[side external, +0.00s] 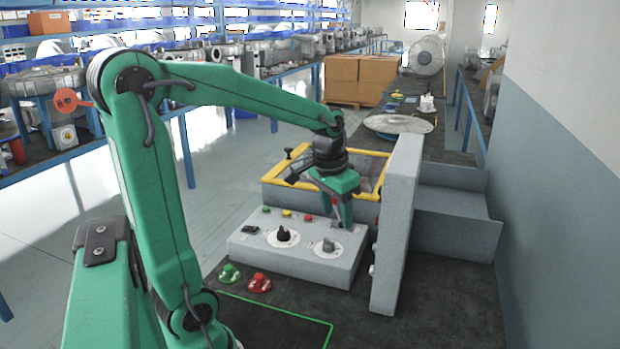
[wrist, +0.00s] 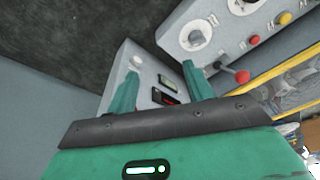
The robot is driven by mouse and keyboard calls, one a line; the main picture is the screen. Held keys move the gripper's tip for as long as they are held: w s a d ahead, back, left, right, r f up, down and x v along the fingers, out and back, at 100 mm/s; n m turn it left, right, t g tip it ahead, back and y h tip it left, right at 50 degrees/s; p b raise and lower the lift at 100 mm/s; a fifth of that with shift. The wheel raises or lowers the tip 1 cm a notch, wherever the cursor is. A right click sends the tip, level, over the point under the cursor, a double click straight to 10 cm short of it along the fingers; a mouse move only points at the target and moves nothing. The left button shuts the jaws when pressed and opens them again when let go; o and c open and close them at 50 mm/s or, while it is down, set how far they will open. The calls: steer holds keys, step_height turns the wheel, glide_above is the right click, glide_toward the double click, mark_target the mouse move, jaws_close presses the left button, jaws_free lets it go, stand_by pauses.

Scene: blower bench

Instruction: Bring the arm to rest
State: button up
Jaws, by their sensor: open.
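My green arm crosses the side external view from the left, and my gripper (side external: 342,215) points down over the back right part of a grey control box (side external: 290,262). In the wrist view, the two green fingers of my gripper (wrist: 163,88) stand apart with nothing held between them. Beyond them shows a grey panel (wrist: 140,62) with a white knob, a small display and a red-lit readout. A red-tipped lever (wrist: 241,76) shows close to the right finger in that view; I cannot tell whether they touch.
The control box carries a black knob (side external: 284,234), a grey knob (side external: 328,246) and small coloured buttons. An upright grey slab (side external: 398,225) stands close right of my gripper. A yellow-framed box (side external: 276,172) is behind. Green (side external: 229,272) and red (side external: 259,283) buttons sit in front.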

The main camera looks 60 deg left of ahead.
steer(key=s+d+r+m+t, duration=0.2)
steer(key=s+d+t, duration=0.1)
steer(key=s+d, duration=0.7)
steer(key=shift+s+d+r+t+h, duration=0.25)
steer(key=shift+d+r+t+h, duration=0.05)
steer(key=shift+d+r, duration=0.05)
